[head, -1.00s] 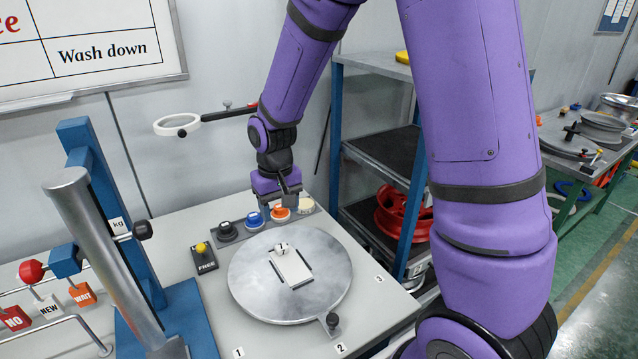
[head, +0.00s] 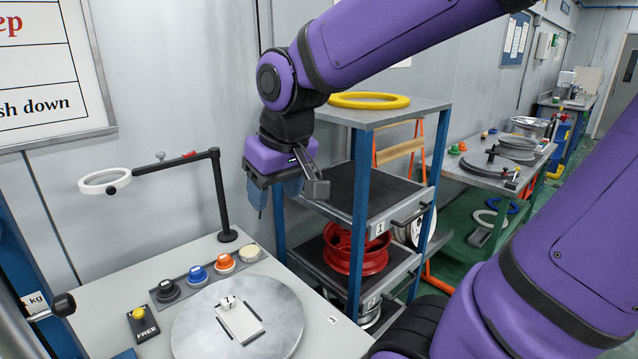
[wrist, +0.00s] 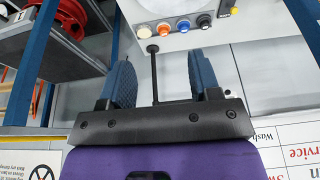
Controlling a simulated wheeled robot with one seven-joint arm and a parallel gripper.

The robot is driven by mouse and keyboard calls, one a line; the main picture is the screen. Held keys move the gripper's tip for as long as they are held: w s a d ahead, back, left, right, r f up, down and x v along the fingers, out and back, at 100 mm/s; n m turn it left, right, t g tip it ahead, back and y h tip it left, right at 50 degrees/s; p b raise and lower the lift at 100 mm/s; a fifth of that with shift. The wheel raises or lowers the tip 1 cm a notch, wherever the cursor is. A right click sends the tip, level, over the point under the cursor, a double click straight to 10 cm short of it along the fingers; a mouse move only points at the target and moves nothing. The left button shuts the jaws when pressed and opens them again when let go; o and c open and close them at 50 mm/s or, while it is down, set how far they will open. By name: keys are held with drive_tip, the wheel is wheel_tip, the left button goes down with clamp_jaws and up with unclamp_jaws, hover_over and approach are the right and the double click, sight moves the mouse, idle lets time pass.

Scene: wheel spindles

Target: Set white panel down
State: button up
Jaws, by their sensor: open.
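The white panel (head: 241,324) lies flat near the middle of the round grey metal disc (head: 190,332) on the bench. A small white piece marked with a digit (head: 229,301) is at its far end. My gripper (head: 287,192) is open and empty in the head view. It is raised beyond the disc, between the lamp stand and the shelf, well apart from the panel. In the wrist view its two blue fingers stand wide apart with nothing between them (wrist: 162,75). The panel cannot be made out in the wrist view.
A row of coloured knobs (head: 197,274) sits behind the disc. A black stand (head: 222,195) holds a white ring (head: 104,181). A blue-posted shelf (head: 361,185) with a red wheel (head: 352,249) is close on the right. A yellow ring (head: 369,101) lies on top.

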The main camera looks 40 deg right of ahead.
drive_tip(key=s+d+r+t, duration=0.1)
drive_tip(key=s+r, duration=0.2)
drive_tip(key=s, duration=0.5)
drive_tip(key=shift+s+d+r+t, duration=0.2)
drive_tip(key=shift+s+t, duration=0.15)
drive_tip(key=shift+t, duration=0.05)
idle(0.8)
